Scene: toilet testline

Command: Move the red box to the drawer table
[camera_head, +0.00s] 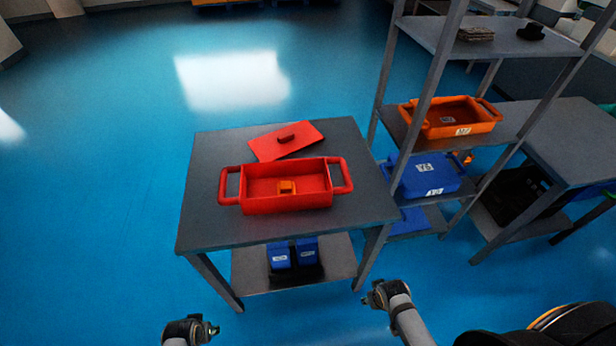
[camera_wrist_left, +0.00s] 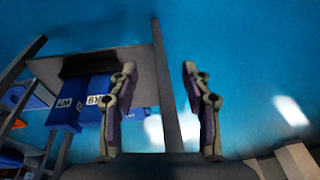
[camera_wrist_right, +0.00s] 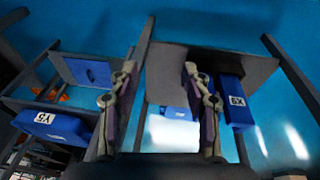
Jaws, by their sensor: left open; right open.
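The red box (camera_head: 288,204) stands upright on the grey table (camera_head: 212,160) in the head view. It is open, has a handle at each end and holds a small orange object (camera_head: 287,187). My left gripper (camera_head: 212,328) is open and empty, low in front of the table's left side. My right gripper (camera_head: 370,295) is open and empty, low in front of the table's right leg. Both are apart from the box. Neither wrist view shows the red box. I cannot tell which table is the drawer table.
Blue boxes (camera_head: 293,254) sit on the table's lower shelf. A shelf rack on the right holds an orange box (camera_head: 452,118) and a blue box (camera_head: 430,178). Another grey table (camera_head: 575,140) stands beyond the rack. The floor (camera_head: 95,180) to the left is clear.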

